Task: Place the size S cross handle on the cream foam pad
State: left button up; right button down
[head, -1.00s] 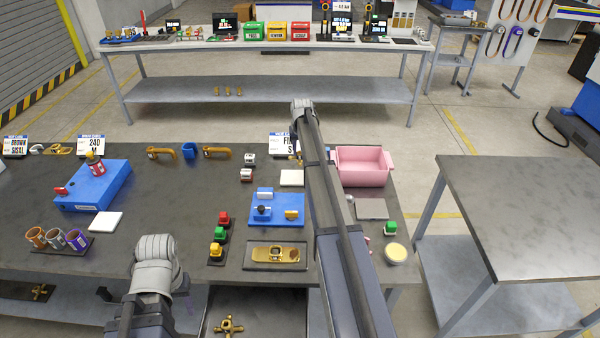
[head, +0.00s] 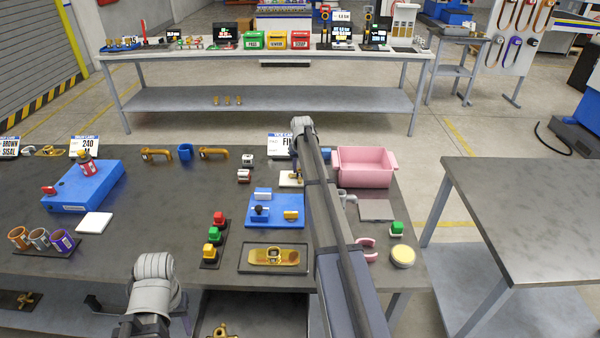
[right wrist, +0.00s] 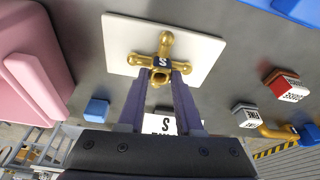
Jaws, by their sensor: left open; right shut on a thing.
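The gold cross handle (right wrist: 162,52), with a dark S label at its centre, is between the fingers of my right gripper (right wrist: 160,76). In the right wrist view it overlies the cream foam pad (right wrist: 196,62). In the head view the pad (head: 284,183) lies at the back of the dark table, with the handle and my right gripper (head: 296,168) over it, partly hidden by my arm. I cannot tell whether the handle touches the pad. My left arm shows at the lower left of the head view; its fingers are hidden.
A blue fixture (head: 262,222) is just in front of the pad. A pink bin (head: 364,167) stands to its right, and red-and-white blocks (head: 244,176) to its left. A sign (head: 281,145) stands behind. Another pale pad (head: 94,222) lies further left.

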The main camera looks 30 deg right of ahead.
aim_at(301, 180)
jog(key=shift+r, duration=0.1)
jog(key=c, duration=0.6)
grip_release()
jog(key=p+v, duration=1.1)
jog(key=v, duration=0.1)
jog(key=shift+r+p, duration=0.1)
jog(key=shift+p, duration=0.3)
